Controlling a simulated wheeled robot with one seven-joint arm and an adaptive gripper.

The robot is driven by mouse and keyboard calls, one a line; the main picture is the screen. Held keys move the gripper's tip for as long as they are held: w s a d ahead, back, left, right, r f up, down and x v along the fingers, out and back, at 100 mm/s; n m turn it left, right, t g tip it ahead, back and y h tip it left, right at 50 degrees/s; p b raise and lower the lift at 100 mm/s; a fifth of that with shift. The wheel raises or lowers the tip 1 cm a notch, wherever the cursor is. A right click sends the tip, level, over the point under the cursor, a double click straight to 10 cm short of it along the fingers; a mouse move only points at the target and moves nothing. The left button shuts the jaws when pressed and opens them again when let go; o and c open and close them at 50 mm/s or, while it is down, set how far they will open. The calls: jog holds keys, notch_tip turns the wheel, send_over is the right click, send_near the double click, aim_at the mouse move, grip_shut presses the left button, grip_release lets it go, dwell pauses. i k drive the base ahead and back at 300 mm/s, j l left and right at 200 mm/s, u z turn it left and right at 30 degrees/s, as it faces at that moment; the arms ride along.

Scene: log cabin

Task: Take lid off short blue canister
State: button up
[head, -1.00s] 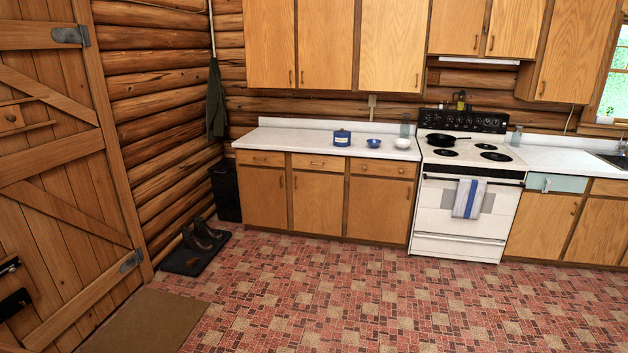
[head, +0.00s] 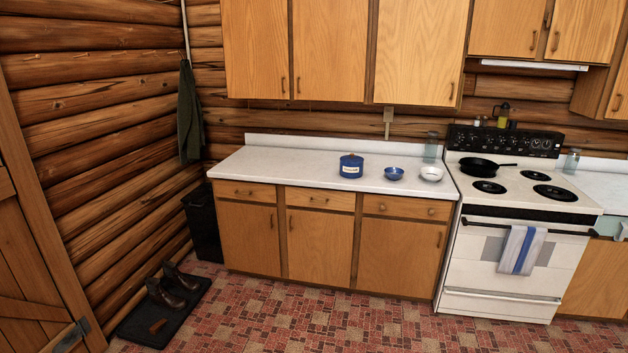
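The short blue canister (head: 351,169) stands upright on the white countertop (head: 275,164), left of the stove. It has a pale label on its front. Its lid (head: 351,158) appears to be on top, with a small brownish knob. My gripper is not in the head view, so its state does not show.
A blue bowl (head: 394,174) and a white bowl (head: 431,174) sit right of the canister. A glass jar (head: 431,148) stands behind them. The stove (head: 510,220) holds a black skillet (head: 478,167). Boots on a mat (head: 165,308) lie at lower left. The floor before the cabinets is clear.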

aim_at(351, 159)
jog(key=i, duration=1.05)
jog(key=i+z, duration=0.1)
jog(key=i, duration=0.95)
jog(key=i+j, duration=0.2)
jog(key=i, duration=0.85)
jog(key=i+j, duration=0.1)
jog(key=i, duration=0.95)
jog(key=i+z, duration=0.4)
jog(key=k, duration=0.05)
